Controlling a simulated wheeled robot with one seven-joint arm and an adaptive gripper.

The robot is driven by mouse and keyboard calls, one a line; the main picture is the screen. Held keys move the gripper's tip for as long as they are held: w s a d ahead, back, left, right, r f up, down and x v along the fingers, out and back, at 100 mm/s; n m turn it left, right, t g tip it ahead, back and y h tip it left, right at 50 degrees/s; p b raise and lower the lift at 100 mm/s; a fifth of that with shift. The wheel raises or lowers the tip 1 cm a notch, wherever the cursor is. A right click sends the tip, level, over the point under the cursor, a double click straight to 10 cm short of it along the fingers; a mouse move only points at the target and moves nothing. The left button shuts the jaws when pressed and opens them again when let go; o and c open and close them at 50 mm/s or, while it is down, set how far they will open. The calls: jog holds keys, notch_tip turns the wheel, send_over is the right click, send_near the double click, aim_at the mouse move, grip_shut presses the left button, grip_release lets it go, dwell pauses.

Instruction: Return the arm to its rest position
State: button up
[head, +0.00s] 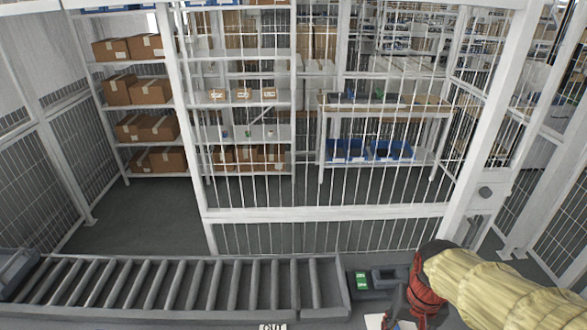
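My arm enters from the lower right in a pale yellow cover, with a red and black section at its end. My gripper (402,308) is a dark shape below that section, at the bottom edge of the head view. It is partly cut off and partly hidden by the arm, so I cannot make out its fingers or whether it holds anything. A white patch lies just beside it at the bottom edge.
A grey roller conveyor (180,285) runs along the lower left. A green item (361,280) and a dark box (389,279) sit right of its end. A white mesh fence (325,213) stands behind, with shelves of cardboard boxes (150,91) and blue bins (390,150) beyond it.

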jog(key=s+a+r+n+t+b, duration=0.3)
jog(key=s+a+t+b, duration=0.2)
jog(key=b, duration=0.3)
jog(key=shift+s+r, duration=0.15)
jog(key=shift+r, duration=0.2)
jog(key=shift+c, duration=1)
